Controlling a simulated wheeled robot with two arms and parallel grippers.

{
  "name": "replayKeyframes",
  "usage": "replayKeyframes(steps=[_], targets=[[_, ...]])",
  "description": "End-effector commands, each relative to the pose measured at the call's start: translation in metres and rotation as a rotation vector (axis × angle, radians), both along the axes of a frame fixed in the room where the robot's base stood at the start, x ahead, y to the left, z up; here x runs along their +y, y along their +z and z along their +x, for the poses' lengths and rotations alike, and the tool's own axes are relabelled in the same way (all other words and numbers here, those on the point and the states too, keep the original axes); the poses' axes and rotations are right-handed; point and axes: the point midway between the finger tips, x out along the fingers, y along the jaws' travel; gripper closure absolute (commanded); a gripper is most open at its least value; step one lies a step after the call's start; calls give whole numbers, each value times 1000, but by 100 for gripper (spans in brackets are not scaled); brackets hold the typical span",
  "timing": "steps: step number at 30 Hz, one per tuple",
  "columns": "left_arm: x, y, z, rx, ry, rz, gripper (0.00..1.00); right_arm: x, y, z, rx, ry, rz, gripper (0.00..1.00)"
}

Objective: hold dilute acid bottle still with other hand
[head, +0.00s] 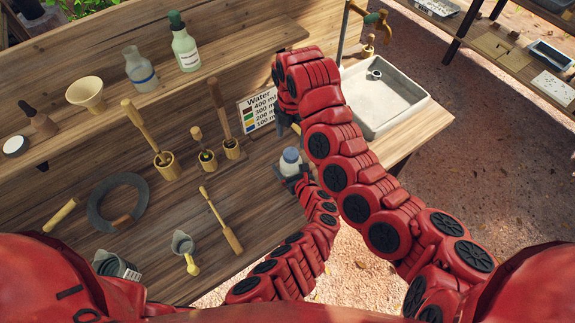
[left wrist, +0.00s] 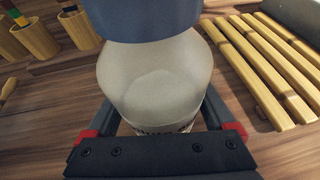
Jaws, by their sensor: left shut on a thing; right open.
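A small whitish bottle with a blue-grey cap (head: 290,157) stands near the bench's right end; I take it for the dilute acid bottle, though its label is not readable. My left gripper (head: 293,180) is shut around its lower body. In the left wrist view the cloudy bottle body (left wrist: 155,80) sits between the fingers of the left gripper (left wrist: 160,135), with the blue cap (left wrist: 140,15) above. My right gripper (head: 283,126) is open above the bottle, partly hidden by its own arm, and appears apart from the cap.
A water chart (head: 258,112) stands left of my right gripper. A sink (head: 385,100) lies to the right. Wooden pots with tools (head: 167,166) and a wooden brush (head: 232,238) are left. Wooden slats (left wrist: 265,65) lie right of the bottle in the left wrist view.

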Motion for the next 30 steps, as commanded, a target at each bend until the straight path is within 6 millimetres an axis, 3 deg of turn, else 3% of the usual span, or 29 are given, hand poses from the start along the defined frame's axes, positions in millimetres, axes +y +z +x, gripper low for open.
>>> replayKeyframes(steps=[8, 19, 30], targets=[[0, -1, -1, 2, 1, 0, 79, 2, -20, -1, 0, 0, 4, 22], [0, -1, -1, 2, 0, 0, 79, 0, -71, -2, 4, 2, -3, 22], [0, -1, -1, 2, 0, 0, 79, 1, -79, 0, -1, 0, 0, 22]])
